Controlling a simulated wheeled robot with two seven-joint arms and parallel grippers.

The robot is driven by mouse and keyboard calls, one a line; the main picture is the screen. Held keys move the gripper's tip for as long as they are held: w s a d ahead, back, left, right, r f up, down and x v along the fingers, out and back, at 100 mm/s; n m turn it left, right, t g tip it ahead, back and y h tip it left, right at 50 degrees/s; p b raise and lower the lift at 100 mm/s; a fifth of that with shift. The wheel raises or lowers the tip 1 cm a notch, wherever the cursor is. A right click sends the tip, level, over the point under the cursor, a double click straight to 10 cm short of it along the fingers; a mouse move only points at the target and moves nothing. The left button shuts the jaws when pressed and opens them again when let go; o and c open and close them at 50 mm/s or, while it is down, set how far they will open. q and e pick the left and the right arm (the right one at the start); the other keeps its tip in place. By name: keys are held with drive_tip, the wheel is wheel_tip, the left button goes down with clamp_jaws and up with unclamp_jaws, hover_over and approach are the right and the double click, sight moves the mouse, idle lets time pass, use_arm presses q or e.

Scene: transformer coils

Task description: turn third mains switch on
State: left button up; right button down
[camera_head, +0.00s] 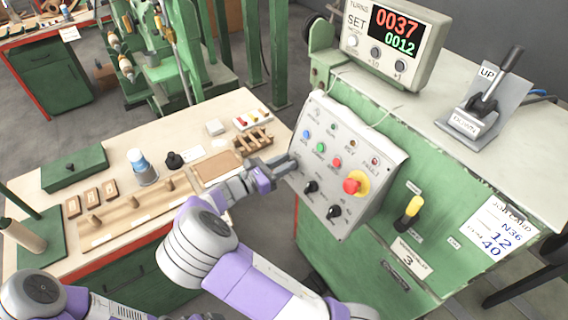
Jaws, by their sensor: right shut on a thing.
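A yellow-and-black lever switch (408,213) sits on the green front of the machine cabinet (345,100), with small labels around it too small to read. A plate marked with a 3 (412,259) is below it. My right gripper (288,162) is at the left edge of the grey control panel (345,140), well to the left of the lever switch. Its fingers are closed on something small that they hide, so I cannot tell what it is. Part of my left arm shows at the lower left; its gripper is out of view.
The panel carries coloured buttons, black knobs (334,211) and a red stop button (352,186). A counter display (393,35) and an UP lever (485,90) stand on the cabinet top. A wooden bench (130,215) with fixtures and small parts lies left.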

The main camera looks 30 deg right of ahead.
drive_tip(key=shift+s+f+m+p, duration=0.1)
drive_tip(key=shift+f+m+p, duration=0.15)
drive_tip(key=shift+m, duration=0.25)
drive_tip(key=m+g+p, duration=0.1)
drive_tip(key=m+g, duration=0.1)
drive_tip(key=m, duration=0.1)
drive_tip(key=shift+s+m, duration=0.15)
drive_tip(key=shift+m, duration=0.25)
drive_tip(key=m+g, duration=0.1)
drive_tip(key=m, duration=0.1)
drive_tip(key=m+g+y+p, duration=0.1)
drive_tip(key=m, duration=0.2)
drive_tip(key=shift+s+a+f+m, duration=0.1)
drive_tip(key=shift+s+f+m, duration=0.05)
drive_tip(key=shift+m, duration=0.15)
drive_tip(key=m+y, duration=0.1)
drive_tip(key=m, duration=0.1)
drive_tip(key=m+g+y+p, duration=0.1)
drive_tip(key=m, duration=0.2)
drive_tip(key=shift+s+f, duration=0.1)
drive_tip(key=shift+f, duration=0.05)
drive_tip(key=m+y, duration=0.1)
drive_tip(key=m, duration=0.4)
drive_tip(key=shift+a+f+g+y, duration=0.1)
drive_tip(key=shift+a+g+y, duration=0.05)
drive_tip(key=shift+g+y, duration=0.25)
drive_tip(key=shift+m, duration=0.3)
